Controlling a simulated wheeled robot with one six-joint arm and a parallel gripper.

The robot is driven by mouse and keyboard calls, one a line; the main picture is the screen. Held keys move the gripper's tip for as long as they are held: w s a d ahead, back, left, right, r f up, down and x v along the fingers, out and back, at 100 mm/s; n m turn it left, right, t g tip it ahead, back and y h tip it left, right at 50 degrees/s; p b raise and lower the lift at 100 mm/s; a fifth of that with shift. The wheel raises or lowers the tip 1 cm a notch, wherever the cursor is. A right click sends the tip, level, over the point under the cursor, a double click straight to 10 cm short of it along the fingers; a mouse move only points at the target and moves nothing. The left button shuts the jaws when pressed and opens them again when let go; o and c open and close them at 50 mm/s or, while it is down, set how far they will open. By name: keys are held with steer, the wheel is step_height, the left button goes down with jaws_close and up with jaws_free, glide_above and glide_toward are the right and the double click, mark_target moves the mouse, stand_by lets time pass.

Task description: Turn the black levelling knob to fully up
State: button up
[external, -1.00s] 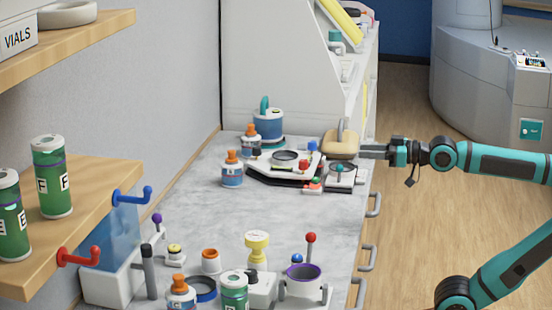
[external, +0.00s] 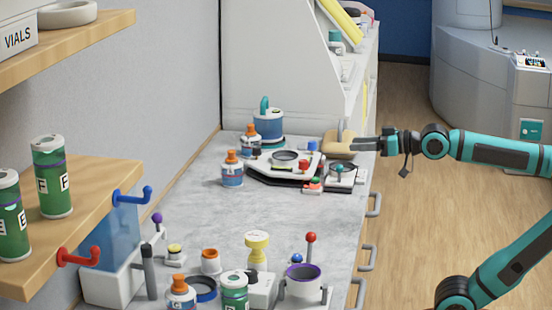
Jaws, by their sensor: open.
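A white instrument (external: 262,168) with a dark ring on top and small coloured knobs stands at the far right of the bench. I cannot make out for certain which part is the black levelling knob; dark parts show at the instrument's edge and underside. My gripper (external: 362,145) is open and empty, pointing left at the bench's right edge. Its fingertips are beside or in front of a tan block with an upright handle (external: 338,150); I cannot tell whether they touch. A small white-and-black unit with a teal knob (external: 338,172) is below and left of the gripper.
Orange-capped bottles (external: 232,170) and a blue container (external: 268,124) stand left of and behind the instrument. A white cabinet (external: 275,60) rises behind. Several jars and a red-knobbed lever (external: 311,238) fill the near bench. The middle benchtop (external: 240,210) is clear.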

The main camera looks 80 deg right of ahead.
steer(key=w+d+r+m+g+h, duration=0.1)
steer(key=w+d+r+m+g, duration=0.15)
steer(key=w, duration=0.35)
steer(key=w+d+r+m+g, duration=0.2)
steer(key=w+r+m, duration=0.15)
steer(key=w, duration=0.25)
steer(key=m+g+y, duration=0.1)
steer(key=m+g, duration=1.1)
steer(key=m, duration=0.6)
glide_above(257, 147)
step_height(257, 147, down, 3)
step_height(257, 147, down, 17)
steer(key=shift+a, duration=0.15)
steer(key=c, duration=1)
